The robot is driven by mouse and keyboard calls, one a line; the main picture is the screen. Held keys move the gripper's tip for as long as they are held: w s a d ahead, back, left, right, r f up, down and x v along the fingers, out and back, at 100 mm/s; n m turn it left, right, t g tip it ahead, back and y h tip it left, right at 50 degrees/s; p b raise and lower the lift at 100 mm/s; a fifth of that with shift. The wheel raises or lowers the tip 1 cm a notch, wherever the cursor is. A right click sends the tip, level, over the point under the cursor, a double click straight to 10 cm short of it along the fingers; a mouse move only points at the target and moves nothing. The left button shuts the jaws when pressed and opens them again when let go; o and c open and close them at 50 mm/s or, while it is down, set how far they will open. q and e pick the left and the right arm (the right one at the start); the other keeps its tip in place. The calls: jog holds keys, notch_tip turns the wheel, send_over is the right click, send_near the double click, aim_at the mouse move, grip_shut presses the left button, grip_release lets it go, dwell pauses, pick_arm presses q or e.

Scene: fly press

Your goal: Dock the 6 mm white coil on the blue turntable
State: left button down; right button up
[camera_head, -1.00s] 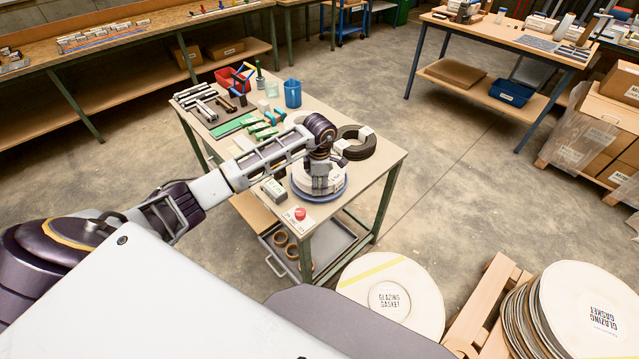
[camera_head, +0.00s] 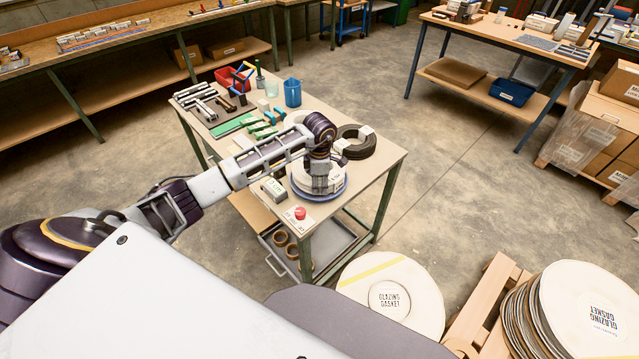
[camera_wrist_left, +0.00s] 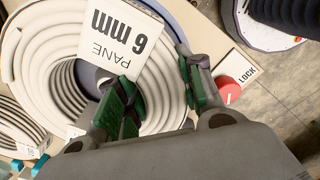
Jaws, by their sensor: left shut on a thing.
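The white coil (camera_head: 303,178) lies over the blue turntable (camera_head: 322,198) at the near end of the bench. In the left wrist view the coil (camera_wrist_left: 45,60) carries a "PANE 6 mm" label (camera_wrist_left: 118,38), and a strip of the blue rim (camera_wrist_left: 168,18) shows beyond it. My left gripper (camera_head: 320,187) is above the turntable, pointing down. Its green-padded fingers (camera_wrist_left: 162,98) are shut on one side of the coil's ring. I cannot tell whether the coil rests fully on the turntable. My right gripper is not in view.
A red lock button (camera_head: 300,212) stands near the turntable at the front corner. A dark coil (camera_head: 357,142) lies behind it. A blue cup (camera_head: 293,93), a red bin (camera_head: 232,78) and green pieces stand farther back. Another pale coil (camera_wrist_left: 14,125) lies close by.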

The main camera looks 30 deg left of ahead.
pick_arm(q)
jog(key=shift+r, duration=0.15)
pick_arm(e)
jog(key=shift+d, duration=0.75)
pick_arm(q)
jog(key=shift+w, duration=0.1)
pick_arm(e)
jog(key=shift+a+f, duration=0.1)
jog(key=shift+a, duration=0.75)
pick_arm(q)
jog(key=shift+f, duration=0.2)
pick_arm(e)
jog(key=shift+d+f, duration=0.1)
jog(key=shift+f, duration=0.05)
pick_arm(q)
jog(key=shift+f+b, duration=0.2)
jog(key=shift+b, duration=0.2)
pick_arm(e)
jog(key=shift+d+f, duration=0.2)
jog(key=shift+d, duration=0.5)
pick_arm(q)
jog(key=shift+f, duration=0.1)
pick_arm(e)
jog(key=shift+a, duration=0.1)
